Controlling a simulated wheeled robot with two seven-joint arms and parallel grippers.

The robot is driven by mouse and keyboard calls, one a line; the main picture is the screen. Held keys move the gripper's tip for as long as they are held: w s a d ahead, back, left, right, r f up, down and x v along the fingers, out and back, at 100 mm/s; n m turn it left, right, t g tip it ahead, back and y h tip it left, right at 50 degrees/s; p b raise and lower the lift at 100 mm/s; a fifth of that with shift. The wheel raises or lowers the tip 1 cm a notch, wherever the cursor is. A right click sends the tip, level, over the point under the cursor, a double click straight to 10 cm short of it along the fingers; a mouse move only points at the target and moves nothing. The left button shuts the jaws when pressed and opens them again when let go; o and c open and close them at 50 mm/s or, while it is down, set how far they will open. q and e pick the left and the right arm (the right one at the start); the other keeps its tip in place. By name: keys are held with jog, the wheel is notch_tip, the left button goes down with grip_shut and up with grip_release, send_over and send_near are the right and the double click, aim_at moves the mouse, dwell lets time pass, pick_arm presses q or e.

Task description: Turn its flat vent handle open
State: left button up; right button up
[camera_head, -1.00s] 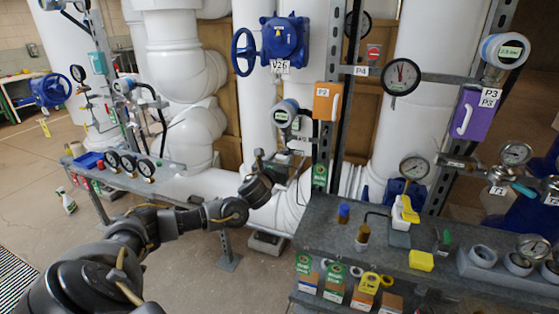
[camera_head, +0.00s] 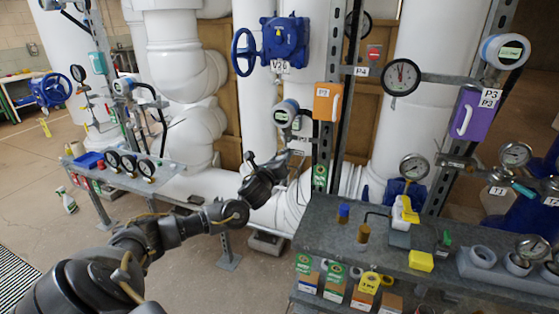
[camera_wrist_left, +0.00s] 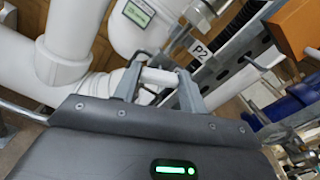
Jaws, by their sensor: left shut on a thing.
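My left gripper (camera_head: 294,158) reaches in from the left, just below the P2 transmitter (camera_head: 285,112). In the left wrist view, its two fingers (camera_wrist_left: 162,88) are shut around a small pale handle-like piece (camera_wrist_left: 160,77), which I take for the flat vent handle. The fingers hide part of it, so I cannot tell its exact angle. In the head view the handle is too small to make out. My right gripper is not in view.
A grey metal upright (camera_head: 325,150) and an orange box (camera_head: 327,101) stand right of the gripper. A white pipe (camera_head: 259,70) rises behind it. A grey bench (camera_head: 325,232) with bottles and boxes is at lower right. A gauge shelf (camera_head: 175,182) stands to the left.

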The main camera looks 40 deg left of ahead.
pick_arm(q)
jog(key=shift+a+f+n+p, duration=0.1)
jog(key=shift+n+p, duration=1.6)
jog(key=shift+n, duration=4.7)
jog(key=o, duration=1)
jog(key=shift+s, duration=0.15)
